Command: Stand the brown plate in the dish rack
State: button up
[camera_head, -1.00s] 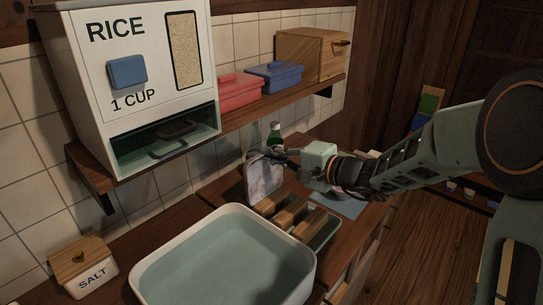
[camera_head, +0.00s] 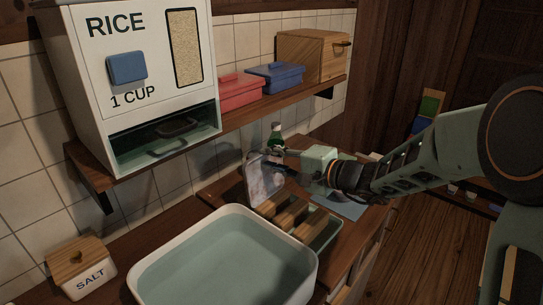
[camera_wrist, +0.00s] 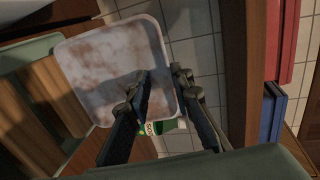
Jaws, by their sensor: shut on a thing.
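The plate (camera_head: 262,180) is a squarish dish with a mottled brown and whitish face. It stands steeply, leaning a little, at the far-left end of the dish rack. The rack (camera_head: 326,236) is a pale green tray with wooden slats (camera_head: 292,208). My gripper (camera_head: 272,152) is shut on the plate's upper edge. In the wrist view, the fingers (camera_wrist: 162,76) straddle the edge of the plate (camera_wrist: 95,60), one finger across its face. The rack's slats (camera_wrist: 40,95) show at the left there. I cannot tell whether the plate's lower edge sits in a slot.
A green bottle (camera_head: 276,134) stands close behind the plate, also near the fingers in the wrist view (camera_wrist: 165,127). A shelf (camera_head: 240,124) with red (camera_head: 241,92) and blue boxes (camera_head: 276,77) overhangs the counter. A water-filled basin (camera_head: 143,283) is in front of the rack.

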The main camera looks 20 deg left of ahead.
jog(key=shift+o, duration=1.3)
jog(key=shift+f, duration=0.45)
jog(key=shift+o, duration=0.2)
jog(key=shift+r, duration=0.1)
jog(key=shift+w, duration=0.1)
jog(key=shift+d+r, duration=0.1)
jog(key=shift+d, duration=0.05)
jog(key=shift+d+r, duration=0.1)
jog(key=shift+d, duration=0.15)
jog(key=v, duration=1.1)
jog(key=shift+s, duration=0.25)
jog(key=shift+r, duration=0.1)
